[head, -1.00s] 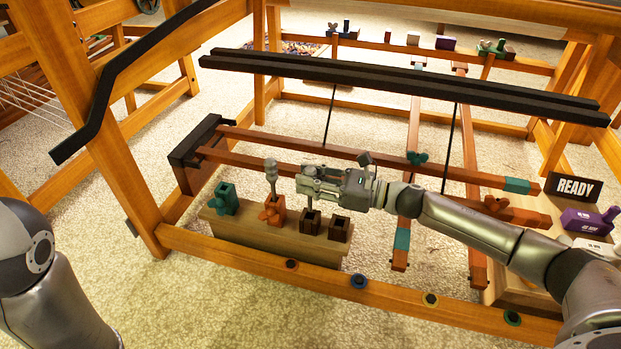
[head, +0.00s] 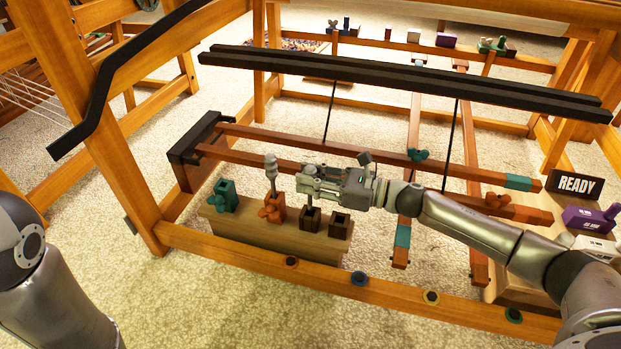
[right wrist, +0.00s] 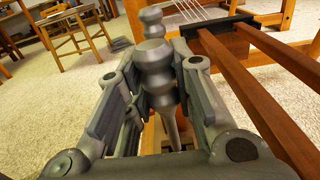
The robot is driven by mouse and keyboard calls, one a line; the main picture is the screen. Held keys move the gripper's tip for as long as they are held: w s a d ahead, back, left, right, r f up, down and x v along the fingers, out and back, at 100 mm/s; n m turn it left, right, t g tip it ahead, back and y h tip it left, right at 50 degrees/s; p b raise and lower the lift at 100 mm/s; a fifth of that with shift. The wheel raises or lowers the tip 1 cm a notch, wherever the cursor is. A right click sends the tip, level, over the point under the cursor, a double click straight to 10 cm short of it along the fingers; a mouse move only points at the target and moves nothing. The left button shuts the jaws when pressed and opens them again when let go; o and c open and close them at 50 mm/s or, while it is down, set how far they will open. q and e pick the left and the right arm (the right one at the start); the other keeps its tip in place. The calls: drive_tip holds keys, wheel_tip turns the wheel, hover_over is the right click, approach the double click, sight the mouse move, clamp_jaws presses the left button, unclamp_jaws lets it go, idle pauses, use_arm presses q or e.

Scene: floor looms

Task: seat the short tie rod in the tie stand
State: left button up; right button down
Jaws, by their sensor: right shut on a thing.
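The tie stand (head: 280,241) is a low wooden block in front of the near red-brown beam. It carries a row of square sockets: green (head: 225,199), orange (head: 277,207), brown (head: 310,221) and dark brown (head: 340,226). A grey knobbed rod (head: 271,168) stands upright in the orange socket. My right gripper (head: 304,180) is shut on a grey tie rod whose thin lower shaft (head: 308,201) drops to the brown socket. How deep it sits is unclear. In the right wrist view, grey knobs (right wrist: 158,85) show between the fingers. My left gripper is out of frame.
A long orange wooden rail (head: 395,293) with ringed holes runs in front of the stand. Two black bars (head: 400,82) hang above and behind my right arm. A READY sign (head: 576,185) and a purple block (head: 588,218) are at the right.

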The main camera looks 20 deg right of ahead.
drive_tip(key=shift+f+b, duration=0.65)
drive_tip(key=shift+f, duration=0.05)
drive_tip(key=shift+f+b, duration=0.7)
drive_tip(key=shift+f, duration=0.2)
drive_tip(key=shift+f+b, duration=0.35)
drive_tip(key=shift+b, duration=0.1)
